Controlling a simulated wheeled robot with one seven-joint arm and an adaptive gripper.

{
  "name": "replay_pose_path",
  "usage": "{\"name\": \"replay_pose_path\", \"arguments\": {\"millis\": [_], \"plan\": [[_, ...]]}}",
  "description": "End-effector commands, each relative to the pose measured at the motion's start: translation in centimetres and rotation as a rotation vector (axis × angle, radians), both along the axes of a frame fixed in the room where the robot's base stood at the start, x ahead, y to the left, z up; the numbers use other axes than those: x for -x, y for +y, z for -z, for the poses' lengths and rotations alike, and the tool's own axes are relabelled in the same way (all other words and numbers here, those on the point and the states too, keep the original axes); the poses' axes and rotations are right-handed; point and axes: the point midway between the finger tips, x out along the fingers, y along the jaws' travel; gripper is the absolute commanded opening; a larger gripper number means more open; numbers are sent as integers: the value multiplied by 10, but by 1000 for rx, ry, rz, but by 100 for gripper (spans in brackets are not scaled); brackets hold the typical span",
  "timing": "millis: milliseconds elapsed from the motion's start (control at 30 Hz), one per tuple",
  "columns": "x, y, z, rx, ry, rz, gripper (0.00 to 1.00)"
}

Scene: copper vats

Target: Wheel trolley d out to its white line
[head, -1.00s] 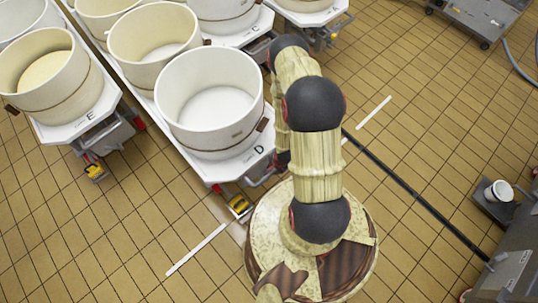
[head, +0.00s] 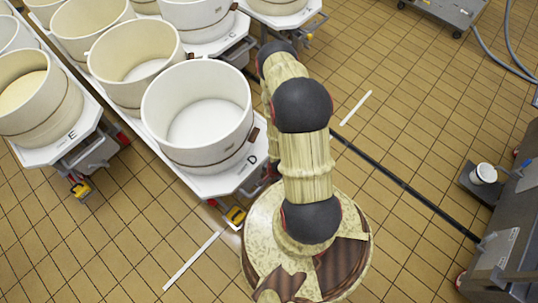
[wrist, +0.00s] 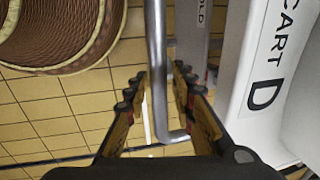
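Trolley d (head: 232,182) is a white cart lettered D with a cream vat (head: 197,117) on it, in the middle left of the head view. Its white side with "CART D" (wrist: 265,80) shows at the right of the wrist view. A grey metal handle bar (wrist: 156,70) runs down between the fingers of my gripper (wrist: 160,88). The fingers are open, with a gap on both sides of the bar. In the head view my arm hides the gripper and handle. A white floor line shows in two stretches, front left (head: 192,260) and right (head: 356,107), with my body between them.
Trolley E (head: 60,147) stands to the left, and more vats on carts stand behind. A dark floor channel (head: 400,183) runs to the lower right. A grey machine (head: 500,240) and a white cup (head: 484,173) are at the right. Tiles in front are clear.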

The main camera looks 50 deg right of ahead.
Motion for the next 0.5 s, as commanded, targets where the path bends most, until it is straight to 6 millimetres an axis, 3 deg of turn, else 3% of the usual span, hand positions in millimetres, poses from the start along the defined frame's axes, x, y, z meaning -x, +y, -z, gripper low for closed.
{"name": "replay_pose_path", "arguments": {"millis": [133,500], "plan": [[0,0,0,0,1,2,36],[1,-1,-3,0,1,3,36]]}}
